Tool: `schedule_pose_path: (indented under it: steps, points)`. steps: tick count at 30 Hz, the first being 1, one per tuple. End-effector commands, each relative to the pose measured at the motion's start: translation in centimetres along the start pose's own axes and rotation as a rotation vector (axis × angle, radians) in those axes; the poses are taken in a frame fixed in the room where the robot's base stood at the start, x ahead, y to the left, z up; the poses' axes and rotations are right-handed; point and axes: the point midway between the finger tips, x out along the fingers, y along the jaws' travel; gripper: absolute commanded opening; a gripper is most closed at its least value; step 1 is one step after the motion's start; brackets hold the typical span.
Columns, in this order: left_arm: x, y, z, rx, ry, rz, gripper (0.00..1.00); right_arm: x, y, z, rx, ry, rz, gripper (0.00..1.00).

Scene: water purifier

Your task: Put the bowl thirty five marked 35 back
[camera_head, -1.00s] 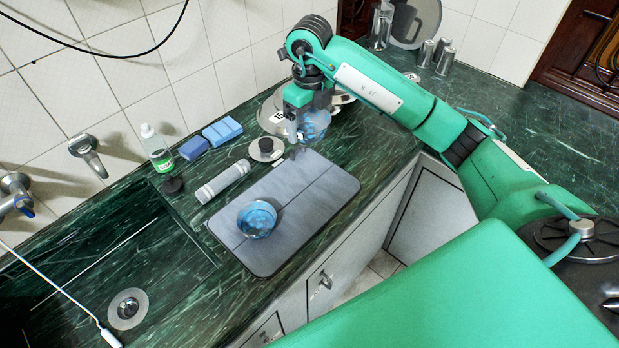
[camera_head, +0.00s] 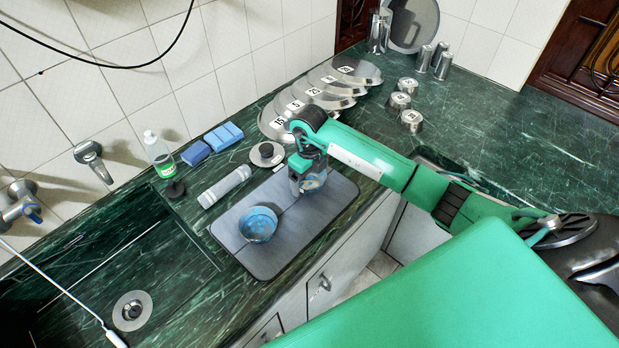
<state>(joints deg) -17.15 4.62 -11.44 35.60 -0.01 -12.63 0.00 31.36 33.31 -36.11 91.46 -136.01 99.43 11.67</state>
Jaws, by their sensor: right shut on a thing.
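A blue patterned bowl (camera_head: 258,224) sits on the grey mat (camera_head: 275,262). I cannot read a number 35 on either bowl. A row of silver plates or lids with number labels, among them one marked 15 (camera_head: 277,121), lies behind the gripper. My left gripper is not in view.
Small labelled metal tins (camera_head: 408,86) stand at the back right. A white roll (camera_head: 224,187), a round dark-knobbed lid (camera_head: 266,153), blue sponges (camera_head: 223,136) and a soap bottle (camera_head: 158,153) lie left of the gripper. The sink (camera_head: 110,262) is at the left.

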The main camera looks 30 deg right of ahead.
Motion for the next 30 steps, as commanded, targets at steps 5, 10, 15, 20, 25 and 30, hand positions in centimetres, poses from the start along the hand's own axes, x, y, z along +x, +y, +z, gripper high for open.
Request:
schedule_pose_path:
  steps: [5, 10, 15, 20, 25, 30]
  points:
    - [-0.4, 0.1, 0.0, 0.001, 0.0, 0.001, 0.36, 1.6, 0.0, 0.0, 0.0, 0.0, 0.0, 0.64]
    - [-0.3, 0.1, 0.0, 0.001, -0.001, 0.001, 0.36, 1.6, 0.0, 0.0, 0.0, -0.001, -0.001, 0.64]
    - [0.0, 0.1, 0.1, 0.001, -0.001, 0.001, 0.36, 1.9, 0.0, 0.0, 0.0, -0.002, -0.001, 0.94]
    - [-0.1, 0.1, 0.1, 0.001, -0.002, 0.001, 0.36, 1.8, 0.0, 0.0, 0.0, -0.001, -0.001, 1.0]
    - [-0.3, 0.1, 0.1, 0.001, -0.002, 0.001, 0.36, 1.6, 0.0, 0.0, 0.0, -0.001, 0.0, 1.0]
    - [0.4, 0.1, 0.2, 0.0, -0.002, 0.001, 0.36, -0.3, -0.1, 0.1, -0.002, -0.005, -0.002, 1.0]
